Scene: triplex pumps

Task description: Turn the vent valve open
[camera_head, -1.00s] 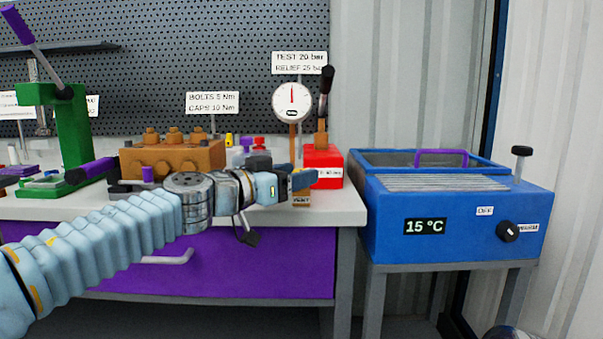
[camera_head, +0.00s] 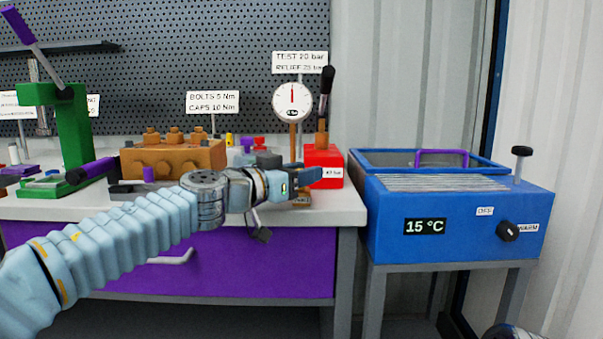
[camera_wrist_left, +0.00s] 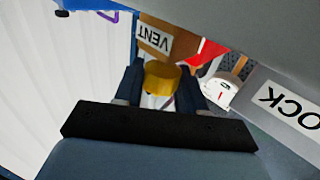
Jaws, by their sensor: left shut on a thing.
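The vent valve shows in the left wrist view as a yellow knob (camera_wrist_left: 162,78) in front of a brown block with a VENT label (camera_wrist_left: 154,38). My left gripper (camera_wrist_left: 160,92) has one dark finger on each side of the knob and is shut on it. In the head view my left gripper (camera_head: 308,178) reaches in at the bench's front right, below the white gauge (camera_head: 292,102). There the knob is hidden by the gripper, and the brown block (camera_head: 301,202) shows only partly below it. My right gripper is not in view.
A red hand pump (camera_head: 322,155) with an upright dark lever (camera_head: 326,90) stands right behind my gripper. An orange pump block (camera_head: 172,158) and a green press (camera_head: 68,140) are to the left. A blue bath (camera_head: 455,225) stands right of the bench.

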